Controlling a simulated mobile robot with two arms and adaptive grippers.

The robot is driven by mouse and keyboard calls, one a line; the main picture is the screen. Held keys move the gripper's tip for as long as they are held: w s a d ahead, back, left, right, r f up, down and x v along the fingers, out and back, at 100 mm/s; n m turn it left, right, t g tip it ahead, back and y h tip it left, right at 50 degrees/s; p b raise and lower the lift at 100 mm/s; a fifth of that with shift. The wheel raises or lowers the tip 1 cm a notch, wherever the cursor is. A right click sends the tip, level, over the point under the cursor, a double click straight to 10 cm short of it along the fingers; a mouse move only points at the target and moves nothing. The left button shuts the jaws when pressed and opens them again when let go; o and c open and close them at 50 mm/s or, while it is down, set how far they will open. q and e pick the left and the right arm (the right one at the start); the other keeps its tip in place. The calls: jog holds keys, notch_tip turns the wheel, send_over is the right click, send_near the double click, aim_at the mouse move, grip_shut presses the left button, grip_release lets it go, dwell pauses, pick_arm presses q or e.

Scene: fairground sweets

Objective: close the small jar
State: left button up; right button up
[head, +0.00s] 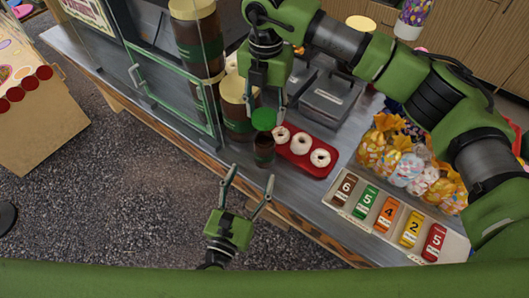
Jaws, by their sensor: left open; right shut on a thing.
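The small jar (264,154) is dark brown and stands upright near the front edge of the counter, left of the red tray. A round green lid (264,119) is between the fingers of my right gripper (265,108), which is shut on it from above. The lid appears right over the jar's mouth and hides it; I cannot tell whether lid and jar touch. My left gripper (250,178) is open and empty, in front of the jar at the counter edge. Its fingers point toward the jar, one near the jar's lower part.
A red tray (307,165) with three white-iced doughnuts is right of the jar. Larger brown jars (234,108) stand behind it, beside a green-framed glass case (175,75). Numbered coloured cards (388,214) and wrapped sweets (405,166) fill the right side.

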pick_arm(q)
jog(key=x, duration=1.1)
jog(key=shift+w+d, duration=0.1)
jog(key=shift+w, duration=0.1)
jog(key=c, duration=1.7)
pick_arm(e)
send_over(265, 136)
jog(key=shift+f, duration=2.5)
